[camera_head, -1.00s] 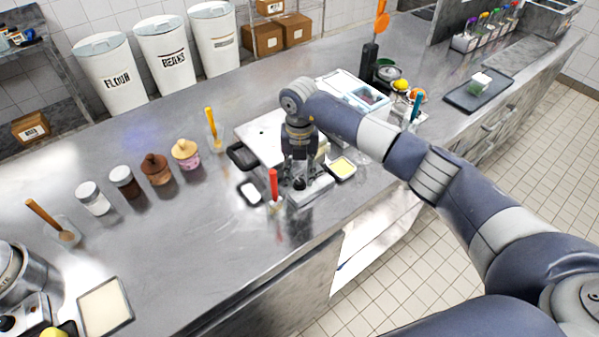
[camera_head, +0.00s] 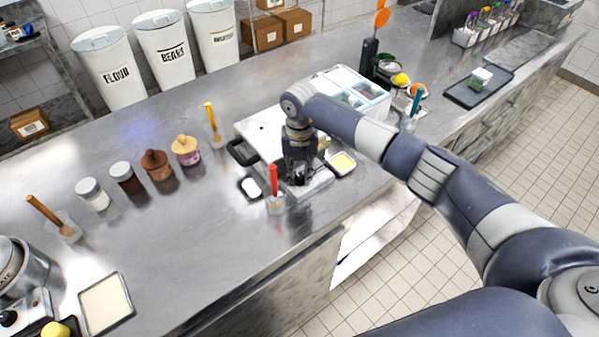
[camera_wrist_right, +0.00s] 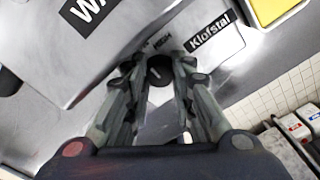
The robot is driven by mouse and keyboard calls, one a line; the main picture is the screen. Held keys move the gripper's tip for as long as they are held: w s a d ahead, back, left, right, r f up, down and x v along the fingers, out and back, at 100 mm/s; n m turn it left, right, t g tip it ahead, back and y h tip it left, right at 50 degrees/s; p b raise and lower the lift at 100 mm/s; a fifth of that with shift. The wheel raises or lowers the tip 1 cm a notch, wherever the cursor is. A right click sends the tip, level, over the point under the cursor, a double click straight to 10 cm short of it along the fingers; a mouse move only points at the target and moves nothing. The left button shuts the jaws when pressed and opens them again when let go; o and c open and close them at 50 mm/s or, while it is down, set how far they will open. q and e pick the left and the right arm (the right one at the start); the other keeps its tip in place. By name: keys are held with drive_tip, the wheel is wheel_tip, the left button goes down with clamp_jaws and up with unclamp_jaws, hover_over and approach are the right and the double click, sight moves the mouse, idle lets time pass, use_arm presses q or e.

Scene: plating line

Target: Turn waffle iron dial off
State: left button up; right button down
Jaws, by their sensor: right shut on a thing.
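The waffle iron (camera_head: 262,132) is a silver, flat-topped appliance on the steel counter, partly hidden by my right arm. Its front panel bears a "Klofstal" label in the right wrist view, where the metal casing (camera_wrist_right: 110,62) fills much of the picture. The round black dial (camera_wrist_right: 160,72) with a pale mark sits on that panel, next to lettering that is partly hidden. My right gripper (camera_wrist_right: 158,84) points at the panel and is shut on the dial, one finger on each side. In the head view my right gripper (camera_head: 298,178) is low over the iron's front. My left gripper is out of view.
A clear cup with a red-handled utensil (camera_head: 274,180) stands just left of the gripper. A small tray with yellow content (camera_head: 342,163) lies to the right. Several jars (camera_head: 92,194) stand farther left.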

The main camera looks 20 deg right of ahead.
sight(300, 177)
drive_tip(key=n+b, duration=0.7)
drive_tip(key=shift+f, duration=0.2)
drive_tip(key=n+b, duration=0.3)
drive_tip(key=shift+r, duration=0.1)
drive_tip(key=shift+r+n+b, duration=0.15)
drive_tip(key=shift+n+b, duration=0.55)
drive_tip(key=shift+n, duration=0.1)
drive_tip(key=c, duration=1.6)
unclamp_jaws()
drive_tip(key=shift+c, duration=0.2)
drive_tip(key=shift+r, duration=0.15)
wheel_tip(300, 177, up, 12)
drive_tip(key=shift+s+f, duration=0.1)
drive_tip(key=shift+f, duration=0.1)
